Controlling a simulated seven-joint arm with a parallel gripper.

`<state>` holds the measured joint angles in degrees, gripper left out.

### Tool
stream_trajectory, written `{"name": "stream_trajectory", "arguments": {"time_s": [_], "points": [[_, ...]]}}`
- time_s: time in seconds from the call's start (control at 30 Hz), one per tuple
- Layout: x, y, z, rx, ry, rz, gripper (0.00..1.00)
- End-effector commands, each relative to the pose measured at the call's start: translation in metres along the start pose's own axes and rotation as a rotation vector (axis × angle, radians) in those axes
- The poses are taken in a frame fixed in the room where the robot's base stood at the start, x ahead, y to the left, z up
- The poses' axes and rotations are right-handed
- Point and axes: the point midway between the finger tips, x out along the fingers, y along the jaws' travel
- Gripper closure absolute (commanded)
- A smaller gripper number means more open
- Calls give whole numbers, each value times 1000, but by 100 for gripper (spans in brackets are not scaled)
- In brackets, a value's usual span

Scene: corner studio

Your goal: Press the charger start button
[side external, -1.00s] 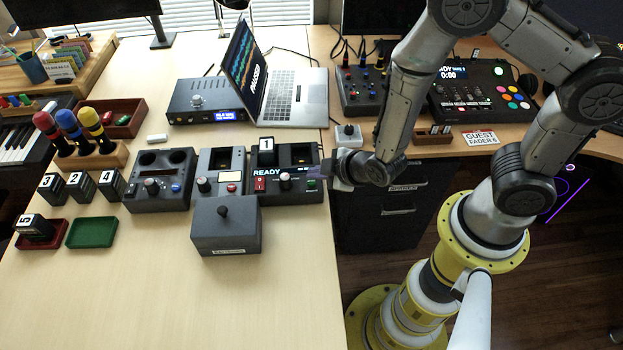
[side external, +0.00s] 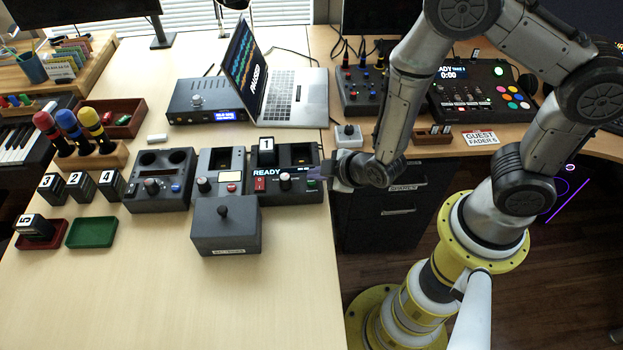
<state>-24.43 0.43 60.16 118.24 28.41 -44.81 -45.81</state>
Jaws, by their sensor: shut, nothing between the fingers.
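The charger (side external: 288,197) is a dark box at the right edge of the pale desk, with a lit READY label. A battery block marked 1 (side external: 267,153) stands in its left bay; its right bay looks empty. My gripper (side external: 322,172) is shut and empty, pointing left at the charger's right end, very close to the greenish button. I cannot tell whether it touches.
A laptop (side external: 290,100) is behind. The front of the desk is clear.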

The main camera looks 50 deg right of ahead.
Motion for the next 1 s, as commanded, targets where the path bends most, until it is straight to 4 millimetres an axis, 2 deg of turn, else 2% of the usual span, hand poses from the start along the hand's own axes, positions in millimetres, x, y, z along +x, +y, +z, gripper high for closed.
{"name": "stream_trajectory", "arguments": {"time_s": [0.63, 1.0], "points": [[4, -3, 3, 0, -1, -1, 100], [-2, 2, -2, 0, 0, -1, 100]]}}
